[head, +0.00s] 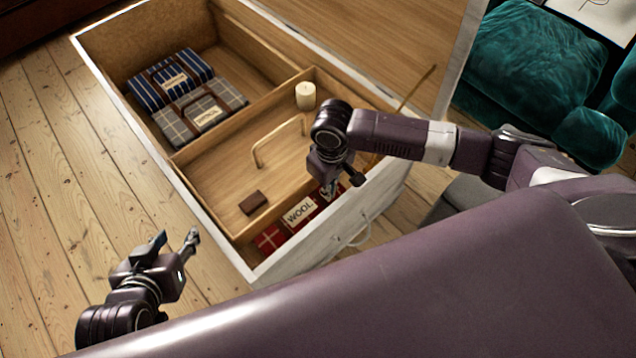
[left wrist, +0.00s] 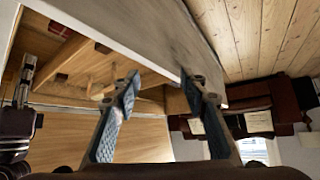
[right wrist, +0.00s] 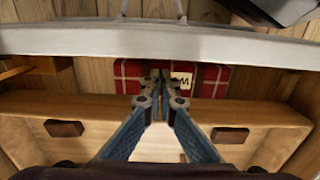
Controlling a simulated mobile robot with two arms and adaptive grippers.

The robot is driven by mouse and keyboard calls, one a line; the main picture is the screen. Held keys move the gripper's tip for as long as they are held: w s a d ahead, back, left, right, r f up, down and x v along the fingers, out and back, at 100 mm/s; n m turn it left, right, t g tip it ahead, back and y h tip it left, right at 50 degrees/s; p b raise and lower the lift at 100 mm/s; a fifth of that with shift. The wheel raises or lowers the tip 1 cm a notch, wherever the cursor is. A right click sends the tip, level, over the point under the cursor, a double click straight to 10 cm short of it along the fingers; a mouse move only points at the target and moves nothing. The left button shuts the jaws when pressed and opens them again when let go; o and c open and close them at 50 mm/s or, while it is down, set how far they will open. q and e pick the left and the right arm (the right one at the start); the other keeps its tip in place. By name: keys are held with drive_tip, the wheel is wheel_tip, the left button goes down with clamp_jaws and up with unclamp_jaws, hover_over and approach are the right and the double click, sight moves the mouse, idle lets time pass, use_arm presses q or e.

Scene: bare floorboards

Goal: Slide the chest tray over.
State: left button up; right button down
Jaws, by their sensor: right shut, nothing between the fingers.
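The wooden tray (head: 225,183) sits inside the white-edged chest (head: 187,190), towards its near end. It has an arched handle (head: 279,142), and a white candle (head: 305,95) and a dark brown block (head: 254,202) are at it. My right gripper (head: 330,190) is shut and empty, pointing down by the tray's near wall, above the red WOOL blanket (head: 299,212). In the right wrist view the shut fingertips (right wrist: 159,80) are between the tray wall (right wrist: 90,108) and the chest's near wall; contact is unclear. My left gripper (head: 172,243) is open and empty outside the chest, above the floor.
A blue striped blanket (head: 170,78) and a grey plaid blanket (head: 203,113) lie in the chest's far compartment. The chest lid (head: 360,40) is open. A teal tufted seat (head: 528,70) stands at right. Floorboards (head: 60,190) at left are clear.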

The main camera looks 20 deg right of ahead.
use_arm(q)
drive_tip(key=w+d+r+t+h+b, duration=0.1)
drive_tip(key=w+d+r+t, duration=0.2)
drive_tip(key=w+r+t, duration=0.2)
drive_tip(key=shift+w+r+b, duration=0.4)
drive_tip(key=shift+w+r, duration=0.55)
drive_tip(key=shift+r, duration=1.05)
use_arm(e)
drive_tip(key=shift+w+a+f, duration=0.15)
drive_tip(key=shift+w+a, duration=0.1)
drive_tip(key=shift+w, duration=0.35)
drive_tip(key=shift+w+a+f, duration=0.1)
drive_tip(key=shift+w+a, duration=0.15)
drive_tip(key=shift+w, duration=0.35)
drive_tip(key=shift+w+a+f, duration=0.15)
drive_tip(key=shift+w+a, duration=0.1)
drive_tip(key=shift+w, duration=0.35)
